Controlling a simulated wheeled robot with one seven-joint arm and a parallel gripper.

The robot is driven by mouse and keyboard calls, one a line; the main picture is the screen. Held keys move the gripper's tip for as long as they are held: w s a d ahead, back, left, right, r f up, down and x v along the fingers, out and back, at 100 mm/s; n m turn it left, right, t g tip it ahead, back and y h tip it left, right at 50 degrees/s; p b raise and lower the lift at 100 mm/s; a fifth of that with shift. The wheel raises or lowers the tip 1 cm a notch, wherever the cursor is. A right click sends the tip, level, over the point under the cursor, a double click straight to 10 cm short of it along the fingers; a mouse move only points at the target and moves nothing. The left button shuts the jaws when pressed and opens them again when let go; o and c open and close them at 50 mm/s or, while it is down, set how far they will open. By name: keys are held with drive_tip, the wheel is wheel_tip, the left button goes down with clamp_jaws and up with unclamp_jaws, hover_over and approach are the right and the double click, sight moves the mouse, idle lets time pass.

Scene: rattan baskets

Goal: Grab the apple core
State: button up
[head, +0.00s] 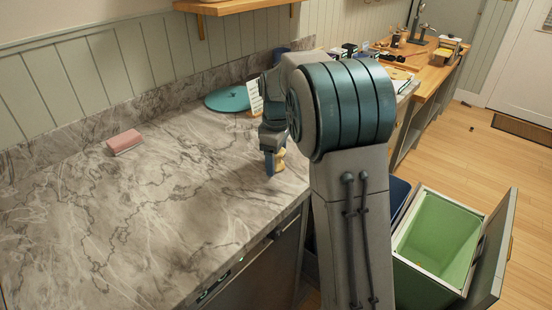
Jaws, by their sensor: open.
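My gripper (270,169) points down at the counter near its front edge, left of my arm. A small yellowish thing (281,159), which looks like the apple core, shows just behind and to the right of the fingers. The gripper hides part of it. The fingers are very close to it or around it; I cannot tell which, nor whether they touch it. The jaws are open.
The marble counter (150,215) is mostly clear. A pink sponge (124,142) lies at the left, and a teal round lid or plate (228,98) lies behind my gripper. A green-lined bin (437,238) stands open on the right. A wooden shelf (235,7) is above.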

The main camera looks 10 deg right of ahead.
drive_tip(key=shift+c, duration=0.3)
drive_tip(key=c, duration=1)
drive_tip(key=shift+r, duration=0.1)
